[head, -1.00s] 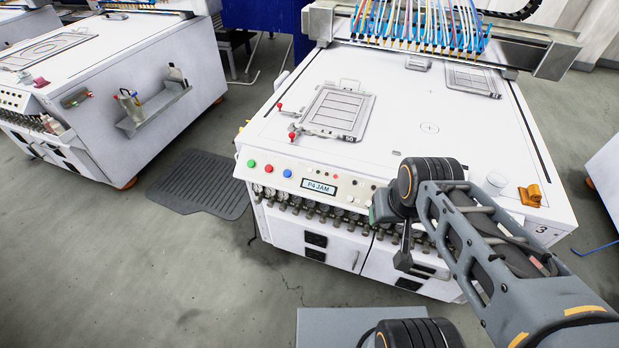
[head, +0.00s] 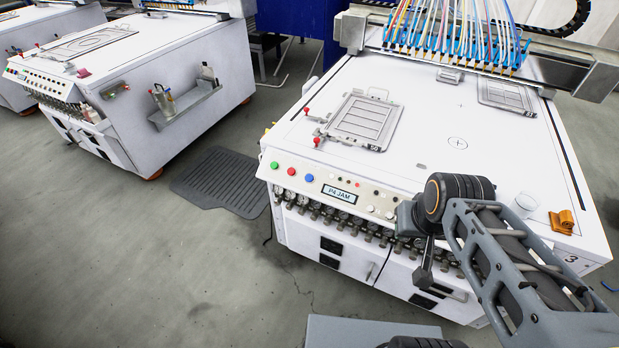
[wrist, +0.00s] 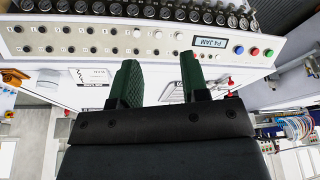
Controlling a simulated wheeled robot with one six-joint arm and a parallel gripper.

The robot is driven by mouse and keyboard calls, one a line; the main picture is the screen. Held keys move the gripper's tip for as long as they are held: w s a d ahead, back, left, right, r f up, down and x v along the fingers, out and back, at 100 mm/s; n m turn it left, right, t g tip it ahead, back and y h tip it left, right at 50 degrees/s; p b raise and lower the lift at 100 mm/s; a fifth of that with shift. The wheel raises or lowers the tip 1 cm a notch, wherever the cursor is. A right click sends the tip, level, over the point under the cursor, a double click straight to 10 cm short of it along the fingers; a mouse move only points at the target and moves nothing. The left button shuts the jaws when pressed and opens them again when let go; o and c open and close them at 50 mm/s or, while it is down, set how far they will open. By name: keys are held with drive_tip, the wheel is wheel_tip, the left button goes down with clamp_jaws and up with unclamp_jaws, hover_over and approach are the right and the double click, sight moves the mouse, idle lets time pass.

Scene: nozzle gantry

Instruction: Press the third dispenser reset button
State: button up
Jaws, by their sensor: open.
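The white machine's control panel (head: 330,190) runs along its front edge. In the head view it carries a green, a red and a blue button and a display (head: 339,194) reading "P4 JAM". In the wrist view the panel (wrist: 120,42) appears upside down. It shows pale round buttons (wrist: 157,34) and two rows of small dark round controls (wrist: 90,31); their labels are too small to read. My gripper (wrist: 160,67) is open and empty, its two green fingers pointing at the panel near the pale buttons. In the head view my arm hides the panel's right part. Contact cannot be told.
Round gauges (head: 330,212) line the front below the panel. A second white machine (head: 130,85) stands left, with a dark mat (head: 220,183) between.

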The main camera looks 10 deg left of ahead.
clamp_jaws()
idle(1.4)
